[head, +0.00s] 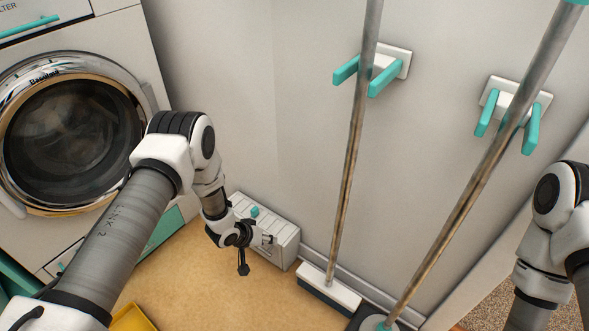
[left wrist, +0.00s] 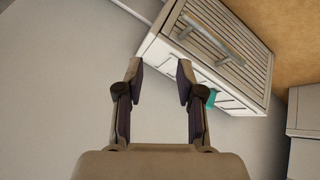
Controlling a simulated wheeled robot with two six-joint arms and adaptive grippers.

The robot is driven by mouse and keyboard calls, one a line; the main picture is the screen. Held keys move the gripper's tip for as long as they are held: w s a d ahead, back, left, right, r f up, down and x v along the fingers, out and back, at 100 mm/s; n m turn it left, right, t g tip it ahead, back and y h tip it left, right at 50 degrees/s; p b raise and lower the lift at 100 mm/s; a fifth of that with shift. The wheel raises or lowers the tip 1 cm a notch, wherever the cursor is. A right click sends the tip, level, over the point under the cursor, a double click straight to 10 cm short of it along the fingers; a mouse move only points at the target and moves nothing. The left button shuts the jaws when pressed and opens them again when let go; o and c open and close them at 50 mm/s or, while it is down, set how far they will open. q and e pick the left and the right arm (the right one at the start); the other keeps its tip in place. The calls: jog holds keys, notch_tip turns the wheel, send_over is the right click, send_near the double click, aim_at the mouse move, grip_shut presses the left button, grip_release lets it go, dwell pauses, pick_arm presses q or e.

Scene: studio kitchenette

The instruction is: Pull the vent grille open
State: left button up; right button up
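The vent grille (head: 285,246) is on a low white box at the foot of the wall in the head view. In the left wrist view its slatted face (left wrist: 251,76) carries a pale bar handle (left wrist: 212,38), and a teal knob (left wrist: 210,98) sits on the adjoining side. The grille looks shut, lying flush with the box. My left gripper (head: 256,256) is in front of the box, partly covering it. In the left wrist view its two fingers (left wrist: 160,68) are apart with nothing between them, beside the box and off the handle. My right gripper is out of view.
A washing machine (head: 150,62) stands at the left. A broom (head: 348,160) and another long-handled tool (head: 470,195) lean near teal wall hooks (head: 384,68) right of the vent. A yellow object (head: 135,318) lies at the bottom. The tan floor (head: 195,275) before the vent is clear.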

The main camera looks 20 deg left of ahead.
pick_arm(q)
jog(key=s+r+g+y, duration=0.2)
jog(key=s+g, duration=0.1)
jog(key=s, duration=1.3)
jog(key=s+r+g+y, duration=0.1)
jog(key=s+r+g, duration=0.2)
jog(key=s, duration=1.3)
notch_tip(320, 180, up, 35)
jog(key=m+p, duration=0.1)
jog(key=p, duration=3.4)
jog(key=shift+w+d+m, duration=0.15)
jog(key=shift+m, duration=0.15)
jog(key=c, duration=0.5)
jog(key=shift+f, duration=0.25)
grip_shut()
